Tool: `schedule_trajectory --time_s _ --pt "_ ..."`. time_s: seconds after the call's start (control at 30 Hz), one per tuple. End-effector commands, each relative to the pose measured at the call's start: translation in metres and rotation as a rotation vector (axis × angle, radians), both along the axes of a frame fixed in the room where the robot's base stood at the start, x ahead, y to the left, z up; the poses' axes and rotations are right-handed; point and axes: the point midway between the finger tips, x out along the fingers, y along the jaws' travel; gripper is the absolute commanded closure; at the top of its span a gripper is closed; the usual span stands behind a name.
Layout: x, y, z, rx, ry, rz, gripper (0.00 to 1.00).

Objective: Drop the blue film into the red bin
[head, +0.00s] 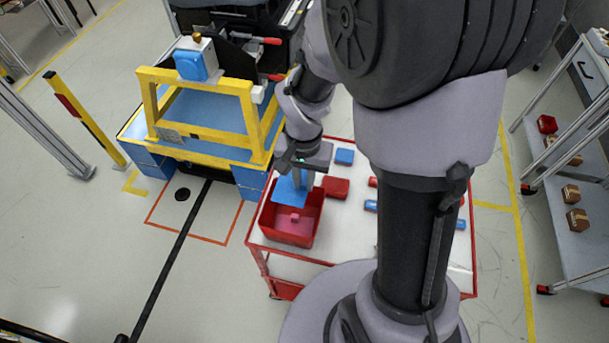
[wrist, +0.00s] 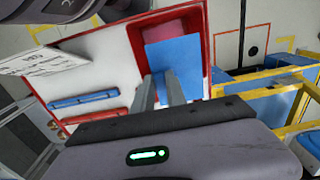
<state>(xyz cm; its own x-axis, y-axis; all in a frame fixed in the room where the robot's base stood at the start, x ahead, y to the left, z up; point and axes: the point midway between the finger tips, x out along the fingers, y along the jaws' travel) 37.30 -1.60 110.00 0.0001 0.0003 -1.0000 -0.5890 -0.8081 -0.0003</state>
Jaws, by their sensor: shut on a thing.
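The blue film (head: 289,190) is a flat blue sheet held by my gripper (head: 299,176) over the red bin (head: 303,228). In the wrist view my gripper (wrist: 161,88) is shut on the blue film (wrist: 176,56), which hangs below the fingertips and covers part of the red bin (wrist: 138,46). The bin stands on the left front part of a white-topped red cart (head: 340,240). A small pink piece (head: 294,217) lies on the bin's floor. The film's far edge and the exact gap to the bin are hard to judge.
Right of the bin, a red box (head: 336,187), a blue box (head: 344,156) and several small red and blue parts lie on the cart. A blue-topped bench with a yellow frame (head: 203,133) stands behind left. A shelf cart (head: 575,185) stands at the right.

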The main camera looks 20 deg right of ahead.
Motion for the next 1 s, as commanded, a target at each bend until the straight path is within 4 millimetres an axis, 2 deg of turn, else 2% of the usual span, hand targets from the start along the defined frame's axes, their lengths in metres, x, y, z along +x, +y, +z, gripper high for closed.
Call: schedule_trajectory --time_s 0.03,0.1,0.33,0.37,0.47,0.77,0.87,1.0 --pt "0.000 0.000 -0.013 0.000 0.001 0.000 1.00" --pt "0.000 0.000 -0.019 0.000 0.001 0.000 1.00" --pt "0.000 0.000 -0.017 0.000 0.000 0.001 1.00" --pt "0.000 0.000 -0.017 0.000 0.000 0.001 0.79" --pt "0.000 0.000 -0.017 0.000 0.000 0.001 0.60" --pt "0.000 0.000 -0.016 0.000 0.000 0.001 0.58" --pt "0.001 0.000 -0.004 -0.001 -0.003 0.002 0.58" --pt "0.002 0.000 0.039 -0.001 -0.006 0.001 0.58"
